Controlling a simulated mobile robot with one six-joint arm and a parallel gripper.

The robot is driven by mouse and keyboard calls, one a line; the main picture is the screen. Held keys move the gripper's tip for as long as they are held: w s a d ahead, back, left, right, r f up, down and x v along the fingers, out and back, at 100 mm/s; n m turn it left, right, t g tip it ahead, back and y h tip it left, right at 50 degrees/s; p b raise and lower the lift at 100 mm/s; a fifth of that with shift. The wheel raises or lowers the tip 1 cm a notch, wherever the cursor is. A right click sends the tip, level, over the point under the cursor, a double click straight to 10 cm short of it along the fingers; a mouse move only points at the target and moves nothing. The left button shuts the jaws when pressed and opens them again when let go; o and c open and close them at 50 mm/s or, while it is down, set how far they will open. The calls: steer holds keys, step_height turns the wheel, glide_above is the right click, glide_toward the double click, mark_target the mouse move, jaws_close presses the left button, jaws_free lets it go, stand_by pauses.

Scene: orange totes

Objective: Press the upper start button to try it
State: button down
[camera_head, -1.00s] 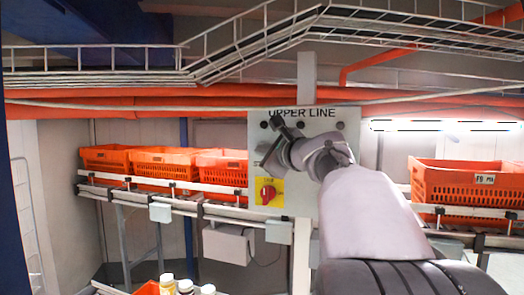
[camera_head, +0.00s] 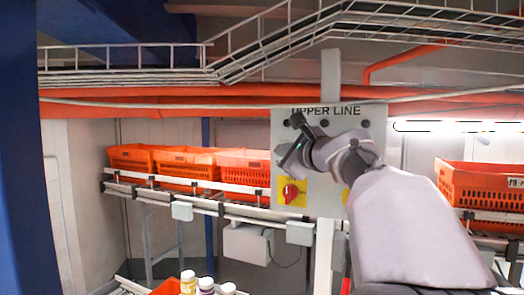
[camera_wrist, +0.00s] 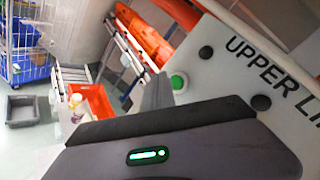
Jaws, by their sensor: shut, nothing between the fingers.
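The grey UPPER LINE panel (camera_head: 345,118) hangs upright in the middle of the head view, with a red rotary switch (camera_head: 292,194) on a yellow plate low on its left. A round green button (camera_wrist: 178,82) in a pale ring shows on the panel in the wrist view. My gripper (camera_head: 284,156) is in front of the panel's left part and hides the button in the head view. In the wrist view its shut grey fingers (camera_wrist: 158,90) appear just left of the green button. I cannot tell whether they touch it.
Orange totes (camera_head: 185,160) stand on a roller conveyor left of the panel. Another tote (camera_head: 480,185) stands at the right. Bottles (camera_head: 206,285) stand low in front. A blue post (camera_head: 15,170) is at the left edge. Dark round parts (camera_wrist: 206,52) stick out of the panel.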

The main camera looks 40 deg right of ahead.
steer(key=shift+s+a+b, duration=0.15)
steer(key=shift+s+a, duration=0.2)
steer(key=shift+a, duration=0.3)
steer(key=shift+s+a+b, duration=0.1)
steer(key=shift+s+a, duration=0.3)
steer(key=shift+a, duration=0.3)
steer(key=shift+s+a+b, duration=0.15)
steer(key=shift+s+a, duration=0.2)
steer(key=shift+a, duration=0.3)
